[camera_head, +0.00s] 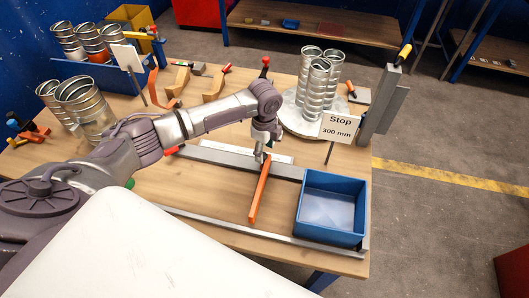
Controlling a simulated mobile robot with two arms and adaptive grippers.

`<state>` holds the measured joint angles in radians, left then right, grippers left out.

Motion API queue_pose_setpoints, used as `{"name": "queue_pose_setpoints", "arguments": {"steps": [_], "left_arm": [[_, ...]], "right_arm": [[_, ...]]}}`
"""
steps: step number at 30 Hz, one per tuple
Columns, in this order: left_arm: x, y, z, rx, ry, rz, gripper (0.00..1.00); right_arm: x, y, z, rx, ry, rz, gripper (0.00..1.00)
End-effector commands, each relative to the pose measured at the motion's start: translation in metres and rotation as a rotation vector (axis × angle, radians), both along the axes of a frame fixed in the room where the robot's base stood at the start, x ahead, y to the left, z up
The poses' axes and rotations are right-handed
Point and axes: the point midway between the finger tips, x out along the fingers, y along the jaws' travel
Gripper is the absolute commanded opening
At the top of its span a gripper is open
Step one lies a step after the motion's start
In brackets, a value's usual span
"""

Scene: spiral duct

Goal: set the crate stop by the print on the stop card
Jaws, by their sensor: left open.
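The stop card (340,128) stands upright on a thin post at the right of the table and reads "Stop 300 mm". An orange bar (259,194), which looks like the crate stop, lies across the bench left of the blue crate (312,234). Its far end is at the grey rail (225,158). The crate is open and looks empty, with a pale floor. My left gripper (264,153) is open and points down at the far end of the orange bar. I cannot tell whether its fingers are around the bar or touching it. My right gripper is out of view.
A pale strip (216,146) lies behind the rail. A front rail (235,234) runs along the near edge. Spiral ducts (317,85) stand on a round plate at the back right. More ducts (85,103) and wooden blocks stand at the left.

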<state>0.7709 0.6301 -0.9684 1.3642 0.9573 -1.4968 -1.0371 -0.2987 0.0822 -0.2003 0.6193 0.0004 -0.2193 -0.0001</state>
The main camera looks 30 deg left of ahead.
Motion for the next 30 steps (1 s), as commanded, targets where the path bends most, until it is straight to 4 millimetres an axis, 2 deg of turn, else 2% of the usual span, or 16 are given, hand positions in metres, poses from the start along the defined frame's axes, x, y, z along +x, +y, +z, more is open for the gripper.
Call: {"name": "queue_pose_setpoints", "arguments": {"steps": [6, 13, 18, 30], "left_arm": [[0.001, 0.0, 0.049, 0.0, -0.003, -0.002, 0.57], [0.0, -0.001, 0.087, -0.001, -0.001, -0.003, 0.57], [0.0, -0.001, 0.098, 0.0, 0.001, -0.002, 0.57], [0.0, -0.001, 0.099, 0.0, 0.002, -0.002, 0.57]], "right_arm": [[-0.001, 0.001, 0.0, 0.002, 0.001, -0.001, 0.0], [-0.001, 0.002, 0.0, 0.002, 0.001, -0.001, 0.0], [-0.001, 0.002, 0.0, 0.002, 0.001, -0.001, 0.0], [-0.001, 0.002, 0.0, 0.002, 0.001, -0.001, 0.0]]}}
